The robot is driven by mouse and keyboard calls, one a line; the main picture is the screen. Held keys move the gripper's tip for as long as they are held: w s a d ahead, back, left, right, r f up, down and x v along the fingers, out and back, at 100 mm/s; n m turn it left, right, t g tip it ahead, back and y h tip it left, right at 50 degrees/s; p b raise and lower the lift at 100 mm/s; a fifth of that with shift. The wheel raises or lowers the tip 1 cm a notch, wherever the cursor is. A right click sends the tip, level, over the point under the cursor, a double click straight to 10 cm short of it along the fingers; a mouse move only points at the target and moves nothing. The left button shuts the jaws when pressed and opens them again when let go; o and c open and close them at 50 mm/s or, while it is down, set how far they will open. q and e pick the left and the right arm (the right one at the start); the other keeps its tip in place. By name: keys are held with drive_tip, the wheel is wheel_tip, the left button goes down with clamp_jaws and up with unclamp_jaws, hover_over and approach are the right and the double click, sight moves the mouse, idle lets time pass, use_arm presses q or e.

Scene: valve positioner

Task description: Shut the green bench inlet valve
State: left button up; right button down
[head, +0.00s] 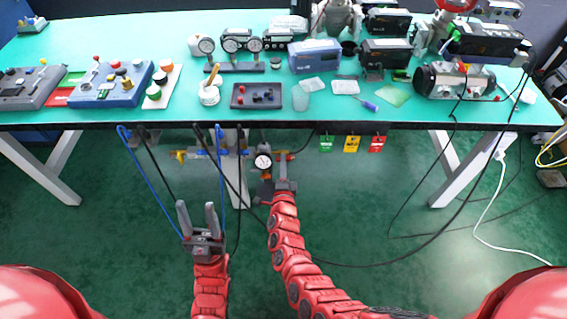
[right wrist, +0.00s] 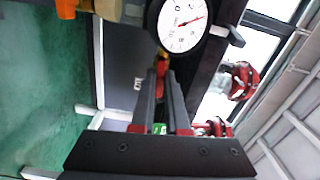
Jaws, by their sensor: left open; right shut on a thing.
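The pipe assembly (head: 236,153) hangs below the bench's front edge, with a yellow fitting at its left end and a round white gauge (head: 263,162). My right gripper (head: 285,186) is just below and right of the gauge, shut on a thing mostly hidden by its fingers. In the right wrist view, the gauge (right wrist: 181,24) is beyond the fingertips, and a small green patch (right wrist: 158,128) shows between the fingers; this may be the green inlet valve's handle, but I cannot tell its angle. My left gripper (head: 198,218) is open and empty, below and left of the assembly.
Green, yellow and red tags (head: 351,144) hang from the bench edge to the right. Blue and black cables (head: 148,178) hang near my left gripper. The bench top (head: 200,118) carries gauges, control boxes and instruments. The floor (head: 400,270) is mostly clear, crossed by cables.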

drive_tip(key=n+p, duration=0.2)
drive_tip(key=n, duration=1.4)
drive_tip(key=shift+n+p, duration=0.3)
drive_tip(key=shift+f, duration=0.1)
idle(0.3)
drive_tip(key=c, duration=0.9)
unclamp_jaws()
